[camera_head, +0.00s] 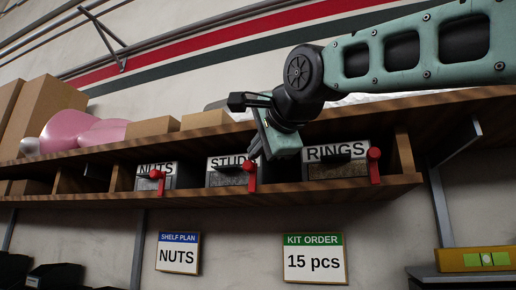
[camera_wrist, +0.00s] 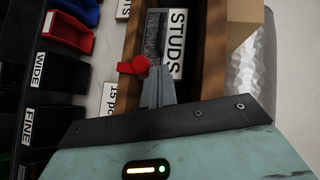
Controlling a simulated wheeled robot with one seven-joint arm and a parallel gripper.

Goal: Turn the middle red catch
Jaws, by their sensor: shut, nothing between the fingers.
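The middle red catch (camera_head: 251,175) hangs with its arm down at the right front of the bin labelled STUDS (camera_head: 226,178). In the wrist view the red catch (camera_wrist: 135,66) shows its round knob, with its arm pointing left in that picture. My gripper (camera_head: 262,150) is shut and empty, in front of the upper right part of the STUDS bin and just above the catch. In the wrist view its fingertips (camera_wrist: 157,72) are right beside the knob. I cannot tell whether they touch it. The gripper hides the end of the STUDS label in the head view.
The NUTS bin (camera_head: 150,184) with a red catch (camera_head: 157,175) is at left, the RINGS bin (camera_head: 335,169) with another (camera_head: 374,165) at right. A wooden shelf (camera_head: 180,199) holds them, with boxes (camera_head: 152,127) above. Signs (camera_head: 314,267) hang below.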

